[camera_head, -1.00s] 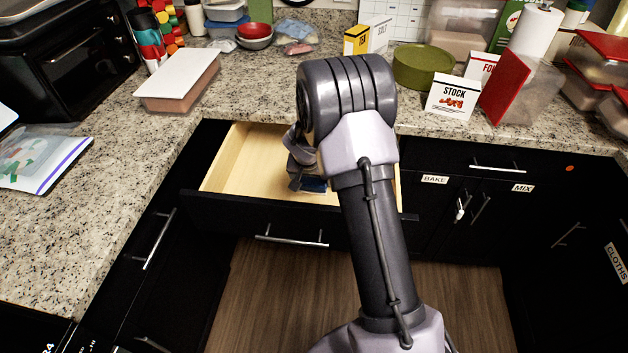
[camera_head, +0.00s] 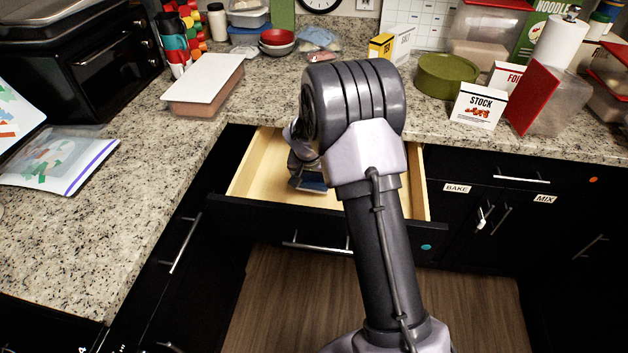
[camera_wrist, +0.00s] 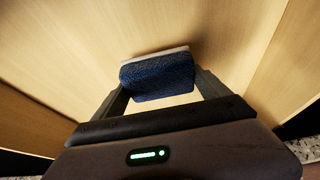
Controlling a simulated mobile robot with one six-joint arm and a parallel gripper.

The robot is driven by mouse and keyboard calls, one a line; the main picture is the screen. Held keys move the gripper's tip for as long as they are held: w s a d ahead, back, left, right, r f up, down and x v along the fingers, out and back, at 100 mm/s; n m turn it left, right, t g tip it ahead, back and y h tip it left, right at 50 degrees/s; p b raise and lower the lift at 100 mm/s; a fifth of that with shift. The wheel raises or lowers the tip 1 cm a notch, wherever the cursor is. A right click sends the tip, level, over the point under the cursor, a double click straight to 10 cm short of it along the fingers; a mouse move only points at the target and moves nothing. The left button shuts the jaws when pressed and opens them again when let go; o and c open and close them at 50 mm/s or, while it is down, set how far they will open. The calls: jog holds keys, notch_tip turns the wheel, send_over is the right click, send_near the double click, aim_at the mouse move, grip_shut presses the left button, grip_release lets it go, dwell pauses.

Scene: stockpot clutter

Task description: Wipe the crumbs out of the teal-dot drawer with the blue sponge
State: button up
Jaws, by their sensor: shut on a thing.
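The teal-dot drawer (camera_head: 260,189) is pulled open below the counter, with a teal dot (camera_head: 426,247) on its dark front at the right. Its pale wooden inside also shows in the wrist view (camera_wrist: 60,60). My gripper (camera_wrist: 158,92) is down inside the drawer, shut on the blue sponge (camera_wrist: 157,78), which has a pale layer along its far edge. A bit of the sponge shows under my gripper in the head view (camera_head: 312,182). My arm hides the right part of the drawer. I cannot make out any crumbs on the visible drawer floor.
The granite counter (camera_head: 250,105) runs behind the drawer and along the left. A lidded container (camera_head: 203,90) stands at the left corner. A STOCK box (camera_head: 479,105) and a green round tin (camera_head: 447,76) stand behind on the right.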

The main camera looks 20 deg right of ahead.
jog(key=shift+r+p, duration=1.45)
jog(key=shift+r, duration=1.25)
